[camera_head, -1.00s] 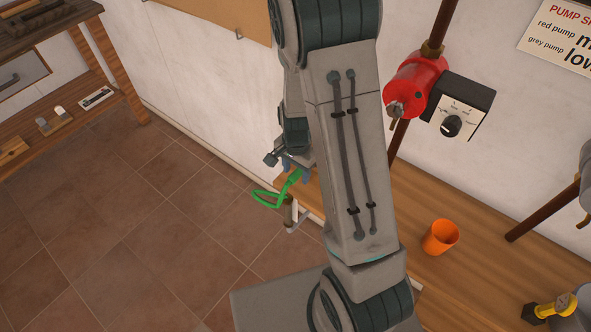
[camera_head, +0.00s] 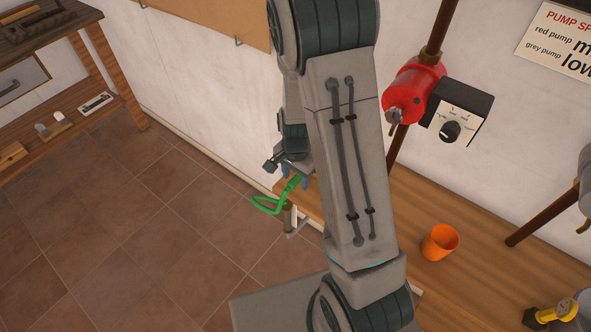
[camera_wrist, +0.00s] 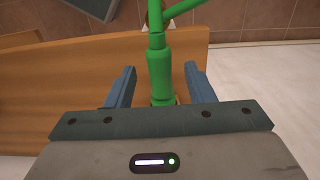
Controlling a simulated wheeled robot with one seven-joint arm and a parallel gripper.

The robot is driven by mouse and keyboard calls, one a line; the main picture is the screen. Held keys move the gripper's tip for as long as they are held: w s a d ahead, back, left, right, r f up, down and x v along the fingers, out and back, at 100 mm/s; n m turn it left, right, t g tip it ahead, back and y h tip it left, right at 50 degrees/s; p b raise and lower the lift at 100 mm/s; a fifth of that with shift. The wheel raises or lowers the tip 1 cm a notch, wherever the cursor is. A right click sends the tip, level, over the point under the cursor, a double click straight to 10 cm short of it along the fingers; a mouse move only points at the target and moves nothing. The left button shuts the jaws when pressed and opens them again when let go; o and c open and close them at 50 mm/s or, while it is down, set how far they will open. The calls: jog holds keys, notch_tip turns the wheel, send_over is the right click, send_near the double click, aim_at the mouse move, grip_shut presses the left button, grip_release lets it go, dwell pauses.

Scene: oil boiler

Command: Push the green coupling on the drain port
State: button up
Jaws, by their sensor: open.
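The green coupling (camera_wrist: 158,72) stands in the wrist view between the two blue fingers of my gripper (camera_wrist: 160,76). There is a visible gap on each side of it. A bit of brass (camera_wrist: 166,99) shows at its lower end, mostly hidden by my gripper body, so I cannot tell how far the coupling sits on the port. In the head view the coupling (camera_head: 293,183) is at the wooden bench's left end, beside my gripper (camera_head: 298,177), with its green hose (camera_head: 264,206) looping left. My arm hides part of this area.
The wooden bench (camera_head: 468,262) carries an orange cup (camera_head: 439,243). A red pump (camera_head: 408,92) with a dial box (camera_head: 459,113) is on a pipe above. A yellow-handled valve (camera_head: 556,312) is at lower right. A wooden shelf (camera_head: 75,100) stands left; the tiled floor between is clear.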

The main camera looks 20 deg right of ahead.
aim_at(295, 179)
notch_tip(295, 179, up, 14)
jog(key=s+r+n+t, duration=0.3)
jog(key=s+r+n, duration=0.6)
jog(key=s, duration=0.5)
jog(key=shift+a+r+n, duration=0.35)
jog(key=shift+n, duration=0.25)
jog(key=shift+s+n, duration=0.4)
jog(key=shift+s, duration=0.05)
jog(key=shift+b, duration=0.3)
